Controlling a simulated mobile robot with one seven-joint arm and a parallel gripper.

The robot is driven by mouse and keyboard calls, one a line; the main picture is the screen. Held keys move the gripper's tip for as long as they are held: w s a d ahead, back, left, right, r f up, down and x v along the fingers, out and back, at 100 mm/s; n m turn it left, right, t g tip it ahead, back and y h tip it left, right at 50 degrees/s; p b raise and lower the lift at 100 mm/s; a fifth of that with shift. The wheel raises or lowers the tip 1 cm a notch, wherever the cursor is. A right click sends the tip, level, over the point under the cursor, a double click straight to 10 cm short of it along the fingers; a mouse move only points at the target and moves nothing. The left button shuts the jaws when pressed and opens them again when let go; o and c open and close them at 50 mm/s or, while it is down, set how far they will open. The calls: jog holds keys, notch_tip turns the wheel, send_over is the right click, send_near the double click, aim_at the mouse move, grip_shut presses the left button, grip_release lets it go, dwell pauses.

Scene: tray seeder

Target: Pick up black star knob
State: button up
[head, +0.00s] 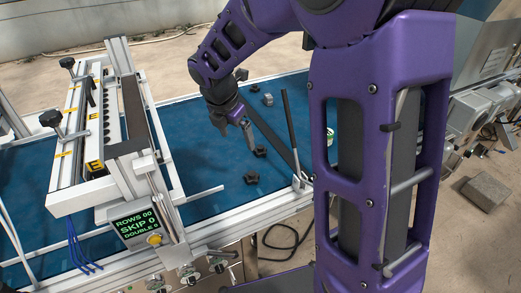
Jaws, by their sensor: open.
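Two small black lobed pieces lie on the blue surface (205,150). The front one looks like a black star knob (251,178) and lies clear of my gripper, a little in front of it. The other black piece (261,151) lies just right of the fingertips and looks similar; I cannot tell its exact shape. My gripper (248,143) points down over the blue surface, open, with nothing visible in it. I cannot tell whether its fingertips touch the surface.
A grey metal piece (268,99) lies behind my gripper, with a small dark piece (255,88) beside it. A dark upright rod (289,118) stands to the right. The seeder frame (150,135) with its display (137,224) fills the left. My purple arm hides the right of the surface.

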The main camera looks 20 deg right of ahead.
notch_tip(320, 180, down, 2)
jog(key=s+f+n, duration=0.1)
jog(key=s, duration=0.1)
jog(key=b, duration=0.3)
send_over(251, 174)
jog(key=s+a, duration=0.2)
jog(key=shift+g, duration=0.4)
jog(key=x, duration=0.3)
jog(key=s+a+x, duration=0.1)
jog(key=x, duration=0.5)
jog(key=shift+s+a+f, duration=0.15)
jog(key=shift+s+f, duration=0.15)
jog(key=shift+f, duration=0.3)
jog(key=shift+w+d+b+x, duration=0.1)
jog(key=shift+w+b+x, duration=0.1)
jog(key=shift+x, duration=0.75)
jog(key=shift+w+d+b+x, duration=0.15)
jog(key=shift+b+x, duration=0.1)
jog(key=shift+x, duration=0.7)
jog(key=shift+w+b+x, duration=0.2)
jog(key=shift+x, duration=0.75)
jog(key=shift+r, duration=0.25)
jog(key=c, duration=1.5)
